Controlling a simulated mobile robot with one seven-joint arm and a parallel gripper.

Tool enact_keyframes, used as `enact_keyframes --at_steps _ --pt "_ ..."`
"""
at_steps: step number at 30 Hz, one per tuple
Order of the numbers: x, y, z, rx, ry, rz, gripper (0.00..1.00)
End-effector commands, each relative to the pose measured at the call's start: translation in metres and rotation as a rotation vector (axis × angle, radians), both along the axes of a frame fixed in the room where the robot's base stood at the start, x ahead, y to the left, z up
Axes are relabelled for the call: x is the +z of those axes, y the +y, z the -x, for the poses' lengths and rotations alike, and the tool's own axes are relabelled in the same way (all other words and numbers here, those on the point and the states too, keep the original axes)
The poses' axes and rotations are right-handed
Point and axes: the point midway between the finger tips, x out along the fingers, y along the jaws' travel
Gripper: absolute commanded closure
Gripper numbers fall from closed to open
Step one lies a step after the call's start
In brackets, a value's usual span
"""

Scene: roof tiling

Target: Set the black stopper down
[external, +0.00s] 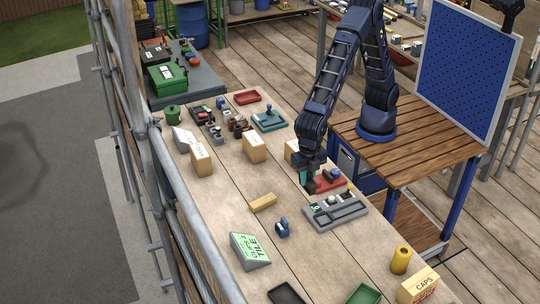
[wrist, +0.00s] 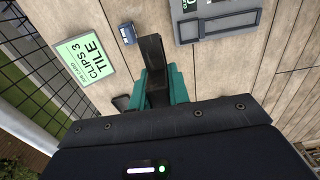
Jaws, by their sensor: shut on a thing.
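My gripper (external: 309,184) is low over the right side of the long bench, beside the red tray (external: 328,180). In the wrist view its teal fingers (wrist: 161,88) are closed around a dark, upright block, which I take as the black stopper (wrist: 152,52). In the external view the held stopper shows only as a small dark shape between the fingers. I cannot tell whether its lower end touches the bench.
A grey compartment tray (external: 337,212) is just in front of the gripper. Bare planks lie between.

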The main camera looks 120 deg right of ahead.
Motion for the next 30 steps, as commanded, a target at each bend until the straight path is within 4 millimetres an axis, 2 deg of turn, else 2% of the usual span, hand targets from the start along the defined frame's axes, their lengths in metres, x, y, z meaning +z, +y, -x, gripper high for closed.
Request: enact_keyframes --at_steps 1,6,15,24,30 --pt "0.000 -0.019 -0.010 -0.007 0.000 0.000 1.00" --pt "0.001 -0.073 -0.034 -0.008 -0.001 0.000 1.00" --pt "0.001 -0.172 -0.064 -0.009 -0.001 0.000 1.00" --pt "0.002 -0.268 -0.079 -0.009 -0.002 -0.001 1.00" --pt "0.002 -0.308 -0.081 -0.006 -0.002 0.000 1.00"
